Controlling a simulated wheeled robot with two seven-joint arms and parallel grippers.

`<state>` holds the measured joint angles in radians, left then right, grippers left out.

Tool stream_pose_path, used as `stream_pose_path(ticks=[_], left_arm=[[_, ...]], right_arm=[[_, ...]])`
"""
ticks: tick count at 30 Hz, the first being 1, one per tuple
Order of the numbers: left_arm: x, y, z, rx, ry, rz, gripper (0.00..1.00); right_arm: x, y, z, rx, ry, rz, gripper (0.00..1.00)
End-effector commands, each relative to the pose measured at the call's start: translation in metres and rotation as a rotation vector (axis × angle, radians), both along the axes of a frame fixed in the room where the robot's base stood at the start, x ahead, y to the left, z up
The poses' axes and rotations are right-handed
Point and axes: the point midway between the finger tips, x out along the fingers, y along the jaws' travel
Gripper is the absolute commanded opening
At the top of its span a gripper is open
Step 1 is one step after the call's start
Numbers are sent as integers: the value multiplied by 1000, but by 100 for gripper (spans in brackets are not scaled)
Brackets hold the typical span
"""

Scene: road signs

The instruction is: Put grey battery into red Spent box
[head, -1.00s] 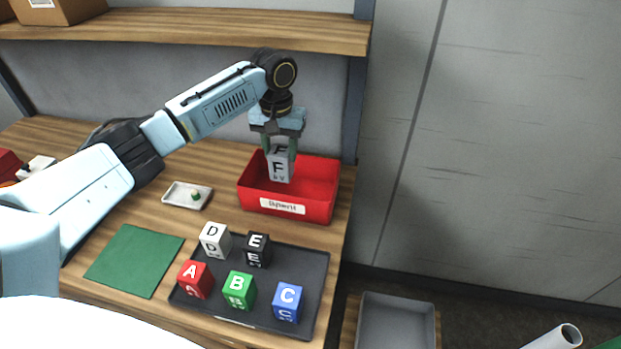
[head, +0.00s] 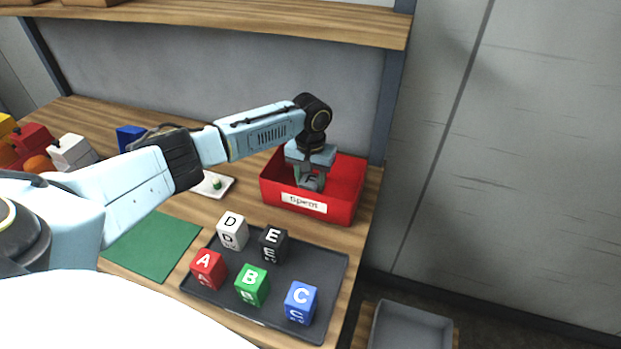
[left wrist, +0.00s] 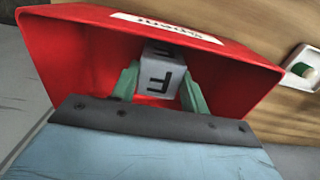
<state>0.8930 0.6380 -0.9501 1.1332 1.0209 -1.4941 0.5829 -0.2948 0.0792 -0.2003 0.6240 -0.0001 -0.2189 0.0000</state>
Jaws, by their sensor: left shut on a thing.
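The grey battery (left wrist: 160,78), a block marked F, is between the green fingers of my left gripper (left wrist: 160,92), which is shut on it. In the head view the left gripper (head: 309,180) points down inside the red Spent box (head: 345,195), and the battery (head: 312,181) shows only in part behind the box's front wall. The box has a white label on its front and also fills much of the left wrist view (left wrist: 80,60). I cannot tell whether the battery touches the box floor. My right gripper is not in view.
A dark tray (head: 325,262) in front of the box holds several lettered blocks. A small white dish (head: 226,186) with a green-topped item is left of the box. A green mat (head: 160,245) lies at front left. A wooden shelf (head: 230,22) runs above.

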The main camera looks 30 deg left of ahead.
Motion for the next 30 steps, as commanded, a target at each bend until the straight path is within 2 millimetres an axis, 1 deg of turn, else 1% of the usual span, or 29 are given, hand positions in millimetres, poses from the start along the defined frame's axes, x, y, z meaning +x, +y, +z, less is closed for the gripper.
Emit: stream_pose_path(ticks=[10, 11, 15, 25, 28, 30], left_arm=[[1, 0, -2, 0, -3, 0, 8], [0, 0, -3, 0, -2, 0, 48], [0, 0, -3, 0, -1, 0, 66], [1, 0, -1, 0, -2, -1, 67], [1, 0, 9, -1, -2, -1, 67], [1, 0, 20, -1, -3, -2, 67]], right_arm=[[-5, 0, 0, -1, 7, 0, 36], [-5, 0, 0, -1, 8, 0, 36], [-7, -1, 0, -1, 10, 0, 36], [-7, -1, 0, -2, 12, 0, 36], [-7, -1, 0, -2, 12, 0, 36], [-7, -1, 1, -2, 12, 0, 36]])
